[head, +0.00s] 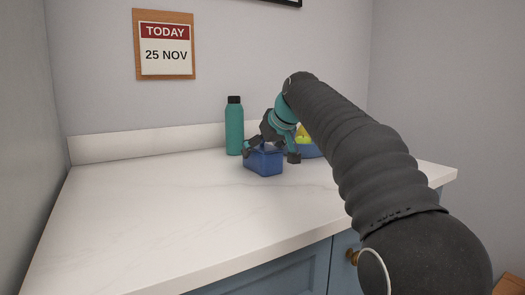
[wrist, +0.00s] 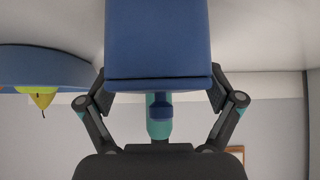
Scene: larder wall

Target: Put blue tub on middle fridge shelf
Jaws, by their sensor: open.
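The blue tub (head: 263,161) stands on the white counter, and it fills the top middle of the wrist view (wrist: 158,42). My gripper (head: 270,151) is low over the tub, with one finger at each side of it. In the wrist view my gripper (wrist: 160,92) is open, with its fingers spread either side of the tub. Whether the fingers touch the tub cannot be told, as the tub hides part of their tips. The fridge and its middle shelf are in neither view.
A teal bottle (head: 234,128) with a black cap stands just left of the tub. A blue bowl (head: 311,151) with yellow-green fruit is close on the right, partly behind my arm. The white counter (head: 150,205) is clear at the left and front.

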